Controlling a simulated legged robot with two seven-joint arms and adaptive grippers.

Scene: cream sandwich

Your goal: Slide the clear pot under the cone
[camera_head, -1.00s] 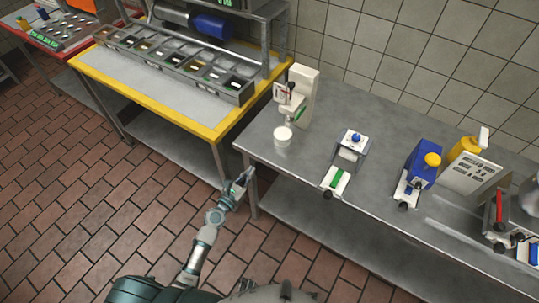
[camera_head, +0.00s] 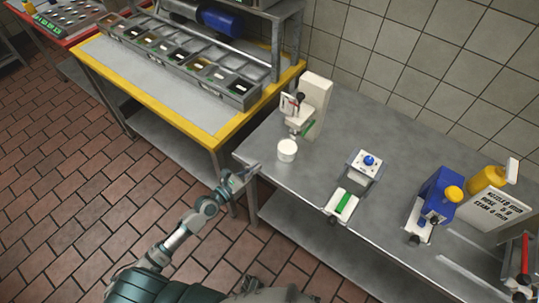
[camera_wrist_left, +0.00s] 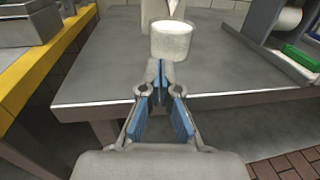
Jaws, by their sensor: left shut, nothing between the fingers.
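The pot (camera_head: 287,150) is a small pale cup standing upright on the steel table, in front of a white dispenser machine (camera_head: 314,100). In the left wrist view the pot (camera_wrist_left: 171,41) is straight ahead of the fingertips, and a pale cone tip (camera_wrist_left: 172,8) shows above and behind it. My left gripper (camera_head: 254,170) is at the table's front left edge, a little short of the pot. In the left wrist view its blue-padded fingers (camera_wrist_left: 158,70) come together at the tips with nothing between them. My right gripper is not in view.
The steel table (camera_head: 262,142) is clear around the pot. To the right are a white device with a blue knob (camera_head: 369,161) and a blue machine with a yellow cap (camera_head: 441,195). A yellow-edged counter (camera_head: 225,135) with several bins stands on the left.

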